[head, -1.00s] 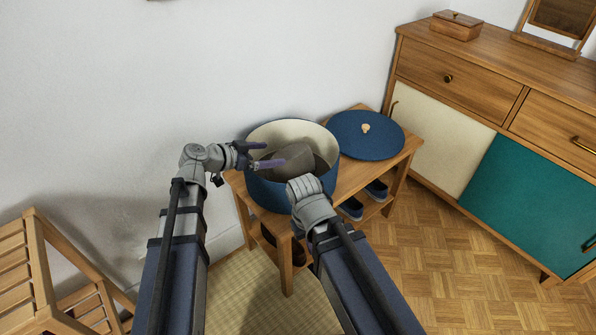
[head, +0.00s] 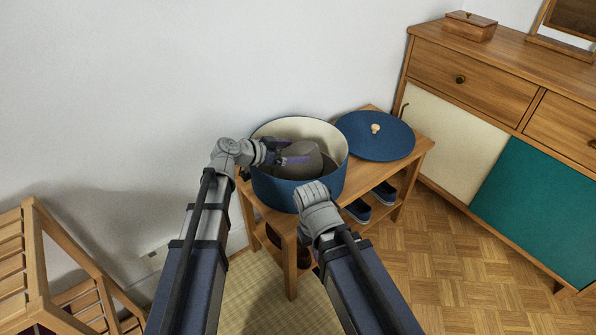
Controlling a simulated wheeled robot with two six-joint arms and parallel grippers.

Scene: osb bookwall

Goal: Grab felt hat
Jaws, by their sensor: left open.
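A grey-brown felt hat (head: 306,152) sits inside a round blue box (head: 291,195) with a cream inside. The box stands open on a wooden bench (head: 362,189). My left gripper (head: 296,153) reaches over the box's left rim, its purple-grey fingers apart at the hat's crown. I cannot tell whether they touch the hat. My right arm ends in front of the box, and its wrist hides part of the box's front. The right gripper's fingers do not show.
The blue lid (head: 374,136) with a light knob lies on the bench, right of the box. Dark blue shoes (head: 372,202) stand on the shelf below. A wooden sideboard (head: 487,92) is at the right, a slatted wooden piece (head: 62,268) at the left. Wall rises behind.

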